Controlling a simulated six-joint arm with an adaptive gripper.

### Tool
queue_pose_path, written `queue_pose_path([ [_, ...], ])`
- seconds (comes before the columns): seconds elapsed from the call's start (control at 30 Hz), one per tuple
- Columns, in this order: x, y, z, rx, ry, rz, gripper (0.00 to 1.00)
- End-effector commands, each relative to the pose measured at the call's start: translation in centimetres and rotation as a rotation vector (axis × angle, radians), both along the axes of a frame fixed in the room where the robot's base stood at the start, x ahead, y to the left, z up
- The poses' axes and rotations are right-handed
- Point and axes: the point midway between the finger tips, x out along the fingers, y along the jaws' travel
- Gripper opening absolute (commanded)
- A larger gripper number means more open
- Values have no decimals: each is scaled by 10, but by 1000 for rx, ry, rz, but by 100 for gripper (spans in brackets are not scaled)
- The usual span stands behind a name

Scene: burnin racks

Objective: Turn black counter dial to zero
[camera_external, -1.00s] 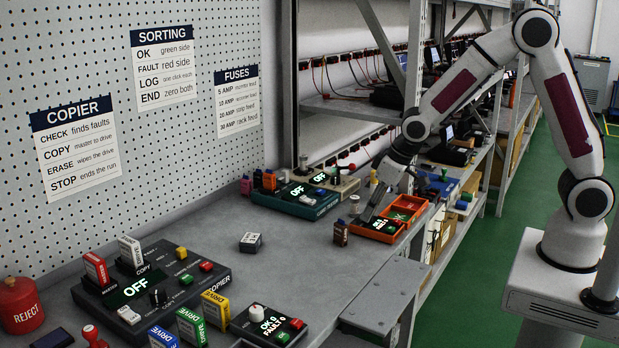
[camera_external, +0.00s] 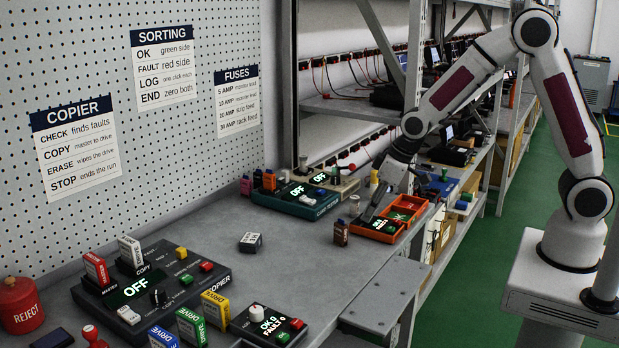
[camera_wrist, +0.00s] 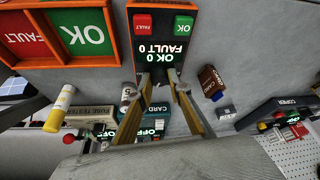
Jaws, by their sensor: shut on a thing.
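The orange-rimmed black counter (camera_wrist: 160,25) fills the top middle of the wrist view, with red and green buttons. Its lit display reads OK 0 and FAULT 0, upside down. My gripper (camera_wrist: 165,76) has its fingers at the display's near end, shut on the black dial, which is mostly hidden between the dark fingertips. In the external view my gripper (camera_external: 368,214) reaches down onto the counter (camera_external: 381,232) at the bench's right edge. The display text there is too small to read surely.
Orange trays (camera_external: 404,212) marked OK and FAULT adjoin the counter. A second counter with a white dial (camera_external: 257,313) is in front.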

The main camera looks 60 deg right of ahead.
Motion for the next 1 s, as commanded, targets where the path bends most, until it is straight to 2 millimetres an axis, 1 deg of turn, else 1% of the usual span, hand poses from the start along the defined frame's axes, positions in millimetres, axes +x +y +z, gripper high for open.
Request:
queue_pose_path([
  [0.1, -1, 0, 0, -1, 2, 0, 0],
  [0.13, -1, 0, 0, -1, 2, 0, 21],
  [0.17, -1, 0, 0, -1, 2, 0, 29],
  [0.2, -1, 0, 0, 0, 1, 0, 35],
  [0.67, -1, 0, 2, 0, -1, 0, 35],
  [0.87, -4, -1, 11, 1, -2, 0, 35],
  [1.0, -8, -2, 22, 0, -3, 0, 35],
])
